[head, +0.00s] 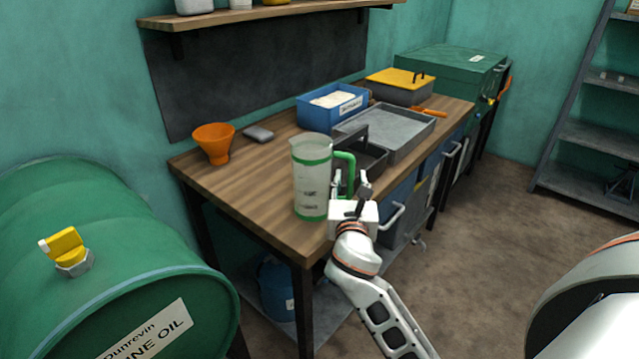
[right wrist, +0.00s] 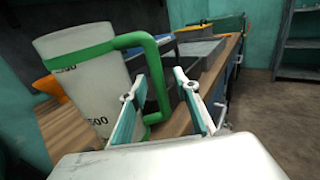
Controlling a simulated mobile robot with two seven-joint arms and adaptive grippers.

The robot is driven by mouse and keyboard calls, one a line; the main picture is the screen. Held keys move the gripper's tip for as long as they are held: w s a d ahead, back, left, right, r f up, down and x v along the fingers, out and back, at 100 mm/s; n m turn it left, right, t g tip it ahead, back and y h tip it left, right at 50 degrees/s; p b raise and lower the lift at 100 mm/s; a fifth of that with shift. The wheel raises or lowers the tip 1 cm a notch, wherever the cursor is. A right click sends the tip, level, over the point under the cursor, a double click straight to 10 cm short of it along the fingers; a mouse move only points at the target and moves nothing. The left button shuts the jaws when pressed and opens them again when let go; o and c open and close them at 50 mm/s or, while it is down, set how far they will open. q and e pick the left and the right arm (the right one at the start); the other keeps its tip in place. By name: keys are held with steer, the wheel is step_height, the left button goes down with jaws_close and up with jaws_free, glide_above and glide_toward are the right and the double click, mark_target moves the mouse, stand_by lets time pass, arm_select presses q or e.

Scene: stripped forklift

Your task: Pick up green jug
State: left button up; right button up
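The green jug (head: 312,180) is a clear measuring jug with green bands and a green handle. It stands upright near the front corner of the wooden workbench (head: 260,200), with its handle (head: 350,172) toward my right gripper (head: 351,182). In the right wrist view the jug (right wrist: 85,85) fills the left side. There the two fingers of my right gripper (right wrist: 160,78) are spread apart, and the upright part of the handle (right wrist: 160,85) shows between them. I cannot tell whether they touch it. My left gripper is not in view.
An orange funnel (head: 213,142) stands at the back left of the bench. A dark open tray (head: 365,160), a grey tray (head: 400,132) and a blue bin (head: 330,105) lie behind the jug. A green oil drum (head: 100,250) stands at the left. The floor at right is open.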

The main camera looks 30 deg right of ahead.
jaws_close()
steer(key=shift+r, duration=0.1)
